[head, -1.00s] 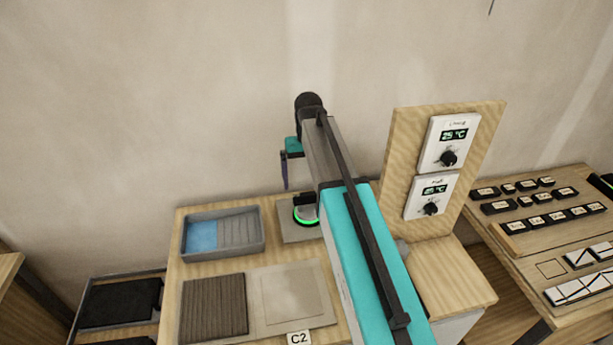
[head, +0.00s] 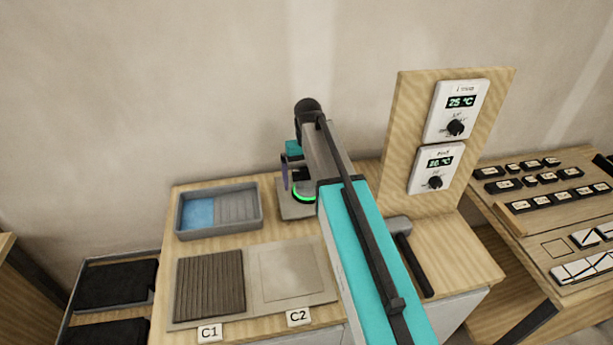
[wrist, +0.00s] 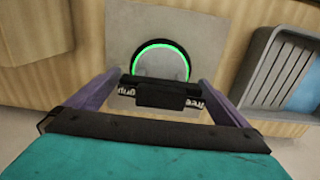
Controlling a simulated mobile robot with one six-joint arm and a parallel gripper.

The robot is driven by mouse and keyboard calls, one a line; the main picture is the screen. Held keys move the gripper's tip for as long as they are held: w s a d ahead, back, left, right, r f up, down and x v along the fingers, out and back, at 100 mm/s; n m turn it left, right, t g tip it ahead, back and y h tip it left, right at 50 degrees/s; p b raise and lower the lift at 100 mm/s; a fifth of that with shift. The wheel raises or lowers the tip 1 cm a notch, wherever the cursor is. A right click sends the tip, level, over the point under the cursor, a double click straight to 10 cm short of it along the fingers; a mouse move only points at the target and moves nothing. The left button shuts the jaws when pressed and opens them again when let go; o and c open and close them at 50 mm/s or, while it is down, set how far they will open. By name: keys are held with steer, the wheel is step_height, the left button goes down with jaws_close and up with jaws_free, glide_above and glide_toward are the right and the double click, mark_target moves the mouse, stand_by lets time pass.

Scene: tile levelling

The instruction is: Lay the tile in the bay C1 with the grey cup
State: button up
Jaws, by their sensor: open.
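A round cup (head: 304,197) with a glowing green ring stands on a grey plate in the head view, partly hidden by my arm. In the wrist view the cup (wrist: 160,62) shows a grey face inside the ring and a black handle with white lettering (wrist: 160,92). My gripper (wrist: 159,82) is open, its purple fingers on either side of the handle; contact cannot be told. It also shows in the head view (head: 289,176). Bay C1 (head: 210,286) holds a brown ridged bed, with its label (head: 209,333) in front. Dark flat tiles (head: 117,284) lie in a rack at the left.
Bay C2 (head: 288,276) has a smooth beige bed. A mallet (head: 413,262) and a board (head: 404,160) with two dials stand right of my arm. Black and white pieces lie on the right table.

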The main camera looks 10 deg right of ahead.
steer(key=shift+f+b, duration=0.4)
steer(key=shift+f, duration=0.6)
steer(key=c, duration=1.3)
steer(key=shift+o, duration=1)
steer(key=o, duration=1.1)
steer(key=shift+r, duration=0.15)
